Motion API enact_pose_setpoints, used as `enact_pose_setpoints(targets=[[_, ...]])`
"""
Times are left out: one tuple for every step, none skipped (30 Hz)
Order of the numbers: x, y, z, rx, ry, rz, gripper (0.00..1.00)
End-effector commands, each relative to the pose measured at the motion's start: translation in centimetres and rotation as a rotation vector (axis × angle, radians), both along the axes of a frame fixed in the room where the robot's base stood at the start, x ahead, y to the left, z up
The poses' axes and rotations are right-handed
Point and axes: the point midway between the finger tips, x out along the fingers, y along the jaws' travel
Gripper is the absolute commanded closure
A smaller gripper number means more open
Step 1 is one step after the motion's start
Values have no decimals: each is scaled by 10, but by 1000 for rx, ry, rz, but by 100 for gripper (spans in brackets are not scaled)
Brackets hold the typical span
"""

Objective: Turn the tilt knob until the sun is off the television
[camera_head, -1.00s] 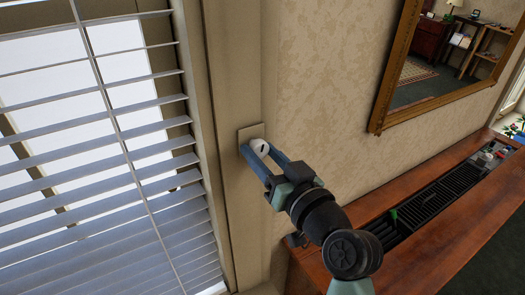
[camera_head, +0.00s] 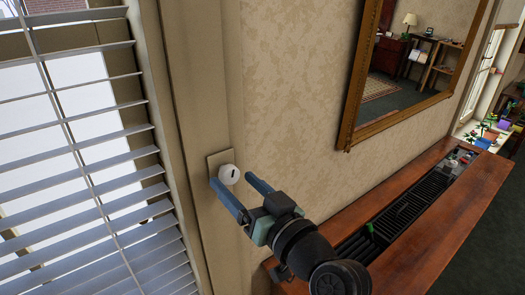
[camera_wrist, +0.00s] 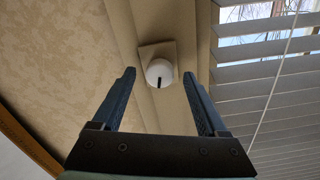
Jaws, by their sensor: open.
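The white tilt knob (camera_head: 229,174) sits on a beige plate (camera_head: 216,160) on the window frame, with a dark mark on its face. In the wrist view the knob (camera_wrist: 160,72) is beyond the fingertips, between them, its mark pointing down the picture. My gripper (camera_head: 230,183) is open and empty, its blue fingers just short of the knob, apart from it as far as I can see. The blind (camera_head: 85,180) has its slats tilted with bright gaps between them. The television is not in view.
A gold-framed mirror (camera_head: 349,110) hangs on the patterned wall to the right. Below it runs a wooden shelf (camera_head: 415,215) with a black grille and small objects. Potted plants stand at the far right. Space before the knob is free.

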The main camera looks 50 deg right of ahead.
Motion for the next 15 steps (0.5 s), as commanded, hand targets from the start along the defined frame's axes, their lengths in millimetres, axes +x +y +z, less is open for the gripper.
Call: enact_pose_setpoints(targets=[[-11, 2, -3, -1, 1, -3, 24], [-17, 3, -3, 0, 1, -3, 24], [-26, 5, -3, -1, 0, -4, 24], [-33, 7, -3, -1, 2, -4, 24], [-40, 9, -3, 0, 1, -5, 24], [-49, 11, -3, -1, 1, -5, 24], [-55, 13, -3, 0, 1, -4, 24], [-62, 14, -3, -1, 1, -4, 24], [-70, 16, -3, 0, 2, -4, 24], [-75, 17, -3, 0, 1, -5, 24], [-80, 18, -3, -1, 1, -5, 24], [-86, 21, -3, 0, 2, -3, 24], [-90, 21, -2, 0, 1, -3, 24], [-94, 22, -2, 1, 1, -3, 24], [-98, 23, -2, 1, 1, -3, 24]])
